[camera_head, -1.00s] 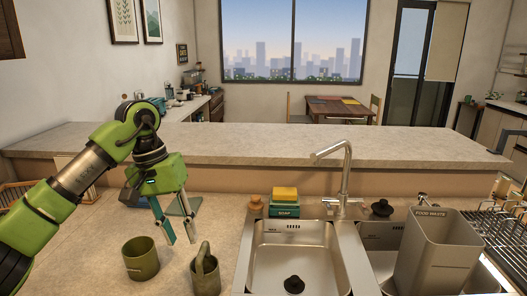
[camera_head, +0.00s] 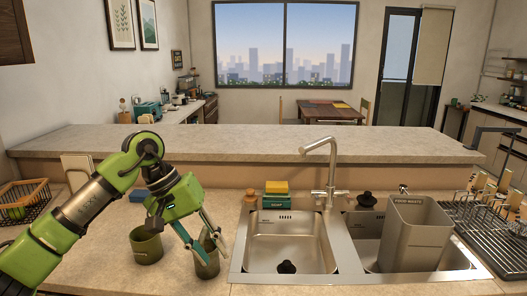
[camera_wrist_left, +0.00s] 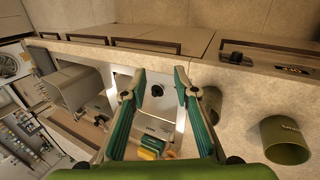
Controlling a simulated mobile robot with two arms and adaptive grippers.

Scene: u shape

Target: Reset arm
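My left gripper (camera_head: 214,255) is open above the counter, left of the sink. Its two fingers point down and appear in front of a green cup (camera_head: 207,266) with a handle. In the left wrist view the spread fingers (camera_wrist_left: 160,72) have nothing between them, and that cup (camera_wrist_left: 211,104) is partly hidden just outside the right-hand finger. A second green cup (camera_head: 146,246) stands upright to the left; it also shows in the wrist view (camera_wrist_left: 286,140). My right gripper is in neither view.
The steel sink (camera_head: 290,244) lies right of the cups. A grey food waste bin (camera_head: 414,236) stands at the right basin, with a dish rack (camera_head: 490,228) beyond. A tall faucet (camera_head: 332,170) rises behind. A wire basket (camera_head: 28,207) sits at the left. The raised ledge (camera_head: 250,145) is clear.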

